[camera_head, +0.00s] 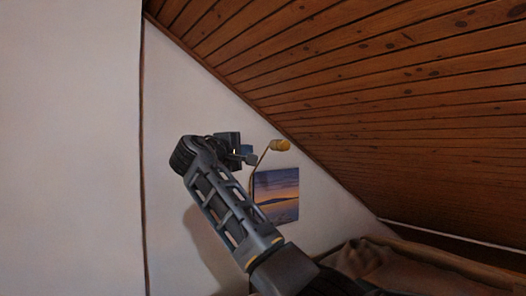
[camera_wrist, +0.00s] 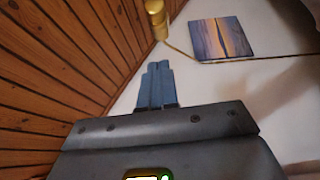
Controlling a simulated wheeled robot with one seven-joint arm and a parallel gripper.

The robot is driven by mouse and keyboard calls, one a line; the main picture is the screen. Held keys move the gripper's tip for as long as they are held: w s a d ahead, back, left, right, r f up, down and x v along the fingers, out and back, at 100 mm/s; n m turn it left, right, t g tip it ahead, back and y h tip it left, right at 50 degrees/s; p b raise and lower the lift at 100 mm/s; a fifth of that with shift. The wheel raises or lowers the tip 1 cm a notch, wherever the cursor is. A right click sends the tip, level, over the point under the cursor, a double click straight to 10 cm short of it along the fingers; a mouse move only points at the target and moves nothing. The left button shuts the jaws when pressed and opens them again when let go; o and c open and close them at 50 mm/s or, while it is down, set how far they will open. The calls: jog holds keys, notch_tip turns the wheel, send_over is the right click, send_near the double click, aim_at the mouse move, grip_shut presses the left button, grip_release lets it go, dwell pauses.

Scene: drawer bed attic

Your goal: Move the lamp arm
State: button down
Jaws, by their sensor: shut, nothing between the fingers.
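The lamp has a yellow-gold head (camera_head: 280,145) on a thin curved arm (camera_head: 262,159), in front of the white wall beneath the sloped ceiling. In the wrist view the gold lamp head (camera_wrist: 156,18) is at the top middle, and its thin arm (camera_wrist: 178,49) runs down and to the right from it. My gripper (camera_wrist: 158,66) is shut and empty, its blue fingers side by side. The fingertips point toward the lamp and appear just short of it; contact cannot be told. In the head view my gripper (camera_head: 250,156) is just left of the lamp arm. The lamp's base is hidden.
A sunset picture (camera_head: 277,194) hangs on the wall behind the lamp. The sloped wooden ceiling (camera_head: 390,90) comes down close to the right of the lamp. A bed (camera_head: 430,270) with brown bedding lies at the lower right. The wall at left is bare.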

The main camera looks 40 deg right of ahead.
jog(key=p, duration=0.2)
send_near(279, 146)
jog(key=w+d, duration=0.2)
jog(key=w, duration=0.2)
jog(key=shift+s+d+p, duration=0.2)
jog(key=shift+s+d, duration=0.05)
jog(key=shift+d, duration=0.55)
jog(key=shift+s+d+p, duration=0.15)
jog(key=shift+s+d, duration=0.05)
jog(key=shift+d, duration=0.65)
jog(key=s+d+t+p, duration=0.1)
jog(key=s+d, duration=0.1)
jog(key=d, duration=0.7)
jog(key=s+d+n+y+p, duration=0.1)
jog(key=s+d, duration=0.1)
jog(key=d, duration=0.7)
jog(key=shift+s+t, duration=0.25)
jog(key=shift+t, duration=0.15)
jog(key=shift+a, duration=0.1)
